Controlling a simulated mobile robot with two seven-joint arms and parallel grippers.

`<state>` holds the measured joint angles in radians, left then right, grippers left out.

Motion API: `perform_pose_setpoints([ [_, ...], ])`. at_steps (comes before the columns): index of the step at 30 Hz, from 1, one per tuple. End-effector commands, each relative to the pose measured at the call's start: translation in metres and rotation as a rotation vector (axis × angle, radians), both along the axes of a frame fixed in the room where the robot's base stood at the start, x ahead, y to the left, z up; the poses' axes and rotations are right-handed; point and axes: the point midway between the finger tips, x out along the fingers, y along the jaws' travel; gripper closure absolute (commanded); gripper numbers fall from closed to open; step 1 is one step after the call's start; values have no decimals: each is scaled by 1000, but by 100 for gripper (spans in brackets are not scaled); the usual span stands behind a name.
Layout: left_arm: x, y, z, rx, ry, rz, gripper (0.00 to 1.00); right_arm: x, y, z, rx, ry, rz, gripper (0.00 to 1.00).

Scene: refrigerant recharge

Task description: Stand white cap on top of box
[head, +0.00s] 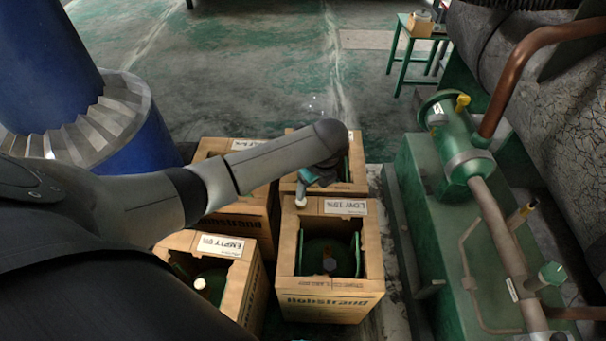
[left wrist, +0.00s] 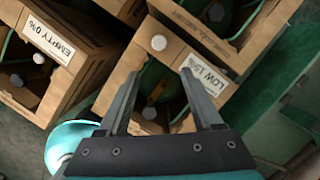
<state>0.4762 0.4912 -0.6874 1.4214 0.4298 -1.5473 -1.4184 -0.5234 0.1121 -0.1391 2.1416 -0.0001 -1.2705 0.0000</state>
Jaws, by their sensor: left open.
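The box labelled LOW 15% (head: 330,297) is an open-topped cardboard carton holding a green cylinder. A small white cap (head: 300,202) is on the box's rear top edge, left of the label; it also shows as a pale round disc in the left wrist view (left wrist: 158,43). It appears to rest on the cardboard. My left gripper (left wrist: 157,75) is open, its fingers apart over the box, with the cap just beyond the fingertips and nothing between them. In the head view, the left gripper (head: 308,181) is just above the cap, partly hidden by my arm. My right gripper is out of view.
The EMPTY 0% box (head: 222,244) stands at left with a white-capped cylinder (head: 200,283). More cartons (head: 241,148) stand behind. Green machinery with pipes (head: 440,190) is at right, a blue column (head: 50,60) at left. Floor beyond the boxes is clear.

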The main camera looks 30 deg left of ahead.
Motion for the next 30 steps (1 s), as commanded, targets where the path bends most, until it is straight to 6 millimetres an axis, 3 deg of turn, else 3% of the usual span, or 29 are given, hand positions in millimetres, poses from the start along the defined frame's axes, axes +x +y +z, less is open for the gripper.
perform_pose_setpoints([
  [7,-56,-69,-32,-214,-94,341,34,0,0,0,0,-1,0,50],
  [13,-104,-102,-38,-392,-166,770,34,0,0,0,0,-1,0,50],
  [17,-135,-105,-35,-477,-205,1080,34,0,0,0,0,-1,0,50],
  [21,-164,-95,-30,-531,-252,1385,34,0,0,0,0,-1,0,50],
  [25,-182,-83,-24,-554,-292,1579,34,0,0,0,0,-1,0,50],
  [30,-192,-75,-21,-563,-317,1684,34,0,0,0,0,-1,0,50],
])
